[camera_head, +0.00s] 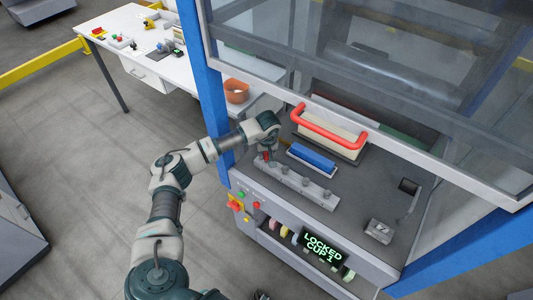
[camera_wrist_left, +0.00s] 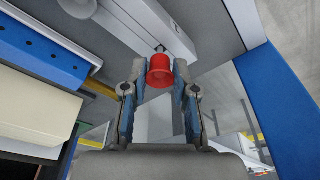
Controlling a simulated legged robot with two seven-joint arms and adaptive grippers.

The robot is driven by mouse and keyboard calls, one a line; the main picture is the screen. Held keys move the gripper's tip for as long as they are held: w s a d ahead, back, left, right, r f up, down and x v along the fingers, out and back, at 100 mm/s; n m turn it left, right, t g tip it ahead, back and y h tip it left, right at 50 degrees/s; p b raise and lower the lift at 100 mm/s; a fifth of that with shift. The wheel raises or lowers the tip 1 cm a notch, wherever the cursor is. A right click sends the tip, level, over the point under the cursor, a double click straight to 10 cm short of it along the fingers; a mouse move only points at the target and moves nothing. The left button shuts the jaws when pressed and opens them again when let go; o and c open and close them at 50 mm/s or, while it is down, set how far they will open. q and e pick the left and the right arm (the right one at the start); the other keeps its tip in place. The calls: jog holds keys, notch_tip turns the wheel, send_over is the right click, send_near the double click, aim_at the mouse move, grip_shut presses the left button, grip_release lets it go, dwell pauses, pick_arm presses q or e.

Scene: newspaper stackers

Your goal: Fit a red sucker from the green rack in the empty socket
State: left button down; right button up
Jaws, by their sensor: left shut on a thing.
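My left gripper (camera_head: 266,153) is shut on a red sucker (camera_wrist_left: 160,70), which sits between the two fingertips in the left wrist view. In the head view the gripper is at the left end of a grey bar (camera_head: 310,190) with several round sockets or fittings along its top. The sucker is close to the bar's left end; whether it touches a socket is hidden. The bar also shows in the left wrist view (camera_wrist_left: 140,22), just beyond the sucker. I cannot make out the green rack for certain. My right gripper is not in view.
A blue block (camera_head: 312,157) and a red-handled cream block (camera_head: 330,132) stand behind the bar. A blue post (camera_head: 205,85) rises close to my left arm. A display (camera_head: 322,250) reads "LOCKED CUP 1". A white table (camera_head: 130,40) with small parts and an orange pot (camera_head: 236,92) are at the back left.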

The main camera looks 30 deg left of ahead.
pick_arm(q)
jog(key=shift+f+b, duration=0.55)
jog(key=shift+f, duration=0.45)
jog(key=c, duration=0.8)
grip_release()
jog(key=shift+r, duration=0.1)
jog(key=r, duration=0.3)
jog(key=s+d+r, duration=0.1)
jog(key=r, duration=0.7)
jog(key=shift+s+d+r, duration=0.2)
jog(key=shift+s+r, duration=0.05)
jog(key=shift+s, duration=0.15)
